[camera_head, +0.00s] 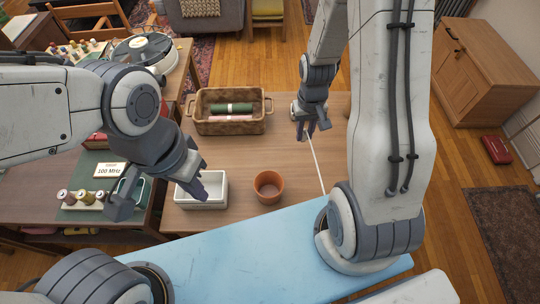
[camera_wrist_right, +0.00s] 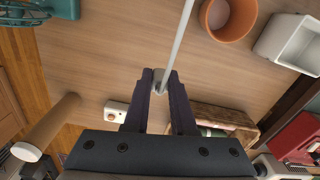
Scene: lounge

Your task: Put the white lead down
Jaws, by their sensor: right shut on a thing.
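The white lead (camera_head: 317,164) is a thin pale line running from my right gripper (camera_head: 310,132) down and to the right, over the wooden table (camera_head: 290,165). Its far end is hidden behind my arm. In the right wrist view the white lead (camera_wrist_right: 179,42) rises from between my fingertips (camera_wrist_right: 160,82), which are shut on its end. A small grey piece shows there. My left gripper (camera_head: 160,190) is open and empty, over the left edge of the table near a white box.
A wicker basket (camera_head: 199,125) with green and pink rolls stands at the back of the table. A terracotta pot (camera_head: 268,187) and the white box (camera_head: 215,196) stand nearer the front. A side table holding a "100 MHz" card (camera_head: 109,170) is at left. Bare wood surrounds the pot.

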